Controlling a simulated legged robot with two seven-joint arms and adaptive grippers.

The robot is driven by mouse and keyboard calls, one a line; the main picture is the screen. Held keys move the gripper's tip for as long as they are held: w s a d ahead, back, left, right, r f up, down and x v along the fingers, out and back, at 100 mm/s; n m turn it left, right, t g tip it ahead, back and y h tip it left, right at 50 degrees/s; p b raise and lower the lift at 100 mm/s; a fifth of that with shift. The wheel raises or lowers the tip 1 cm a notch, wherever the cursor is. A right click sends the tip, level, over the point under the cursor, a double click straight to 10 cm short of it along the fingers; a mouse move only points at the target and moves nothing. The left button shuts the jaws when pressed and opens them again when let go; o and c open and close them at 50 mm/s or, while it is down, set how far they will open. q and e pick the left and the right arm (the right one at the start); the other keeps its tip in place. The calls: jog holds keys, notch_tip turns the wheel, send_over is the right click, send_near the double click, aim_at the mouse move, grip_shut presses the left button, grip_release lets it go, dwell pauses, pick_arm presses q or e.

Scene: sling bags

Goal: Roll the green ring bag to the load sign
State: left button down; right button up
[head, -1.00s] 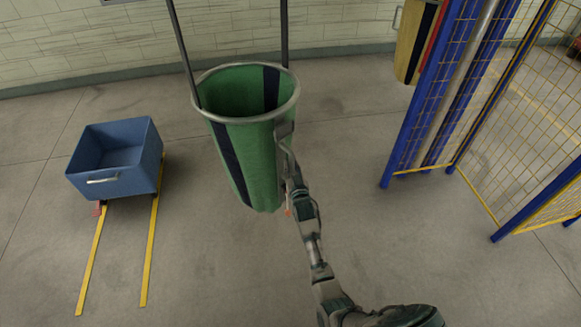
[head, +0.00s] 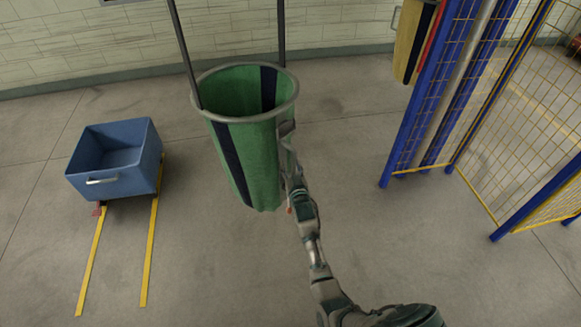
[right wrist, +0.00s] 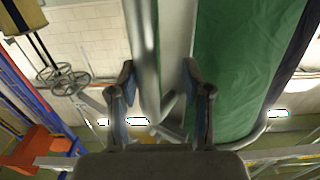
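The green ring bag (head: 250,160), with dark blue stripes and a grey ring at its mouth, hangs from two dark straps above the floor in the middle of the head view. Its green cloth (right wrist: 235,70) also fills the right of the right wrist view. My right gripper (head: 286,130) is at the bag's right side, just below the ring. In the right wrist view its two fingers (right wrist: 163,100) stand apart, with a grey metal bar between them; I cannot tell whether they touch it. My left gripper is out of view. No readable load sign shows.
A blue bin (head: 115,165) stands at the left by two yellow floor strips. A blue-post, yellow-mesh fence (head: 520,110) stands at the right. A tan bag (head: 411,45) hangs at the back by it. The floor beneath the green bag is clear.

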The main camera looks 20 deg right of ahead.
jog(key=v, duration=1.2)
